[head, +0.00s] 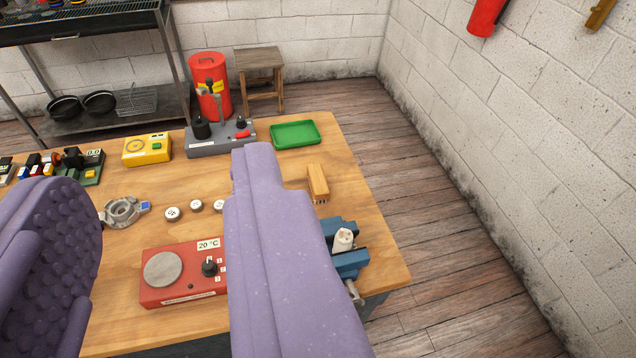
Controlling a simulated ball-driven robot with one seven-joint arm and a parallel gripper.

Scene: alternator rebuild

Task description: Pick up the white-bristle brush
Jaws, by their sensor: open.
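The brush (318,181) has a wooden block handle and lies near the right edge of the wooden bench (385,262), behind the blue vise. A few dark-looking tips show at its near lower end; I cannot clearly tell the bristle colour. My gripper (165,210) is open and empty, with its two purple fingers wide apart in the foreground. The right finger stands just left of the brush in the picture and hides part of the bench beside it. I see no contact with the brush.
A blue vise (350,262) holds a pale part at the right edge. A red hot plate (182,276) sits between the fingers. A green tray (295,134), grey tool stand (215,145) and yellow box (147,149) stand behind. A brick wall (520,130) rises right.

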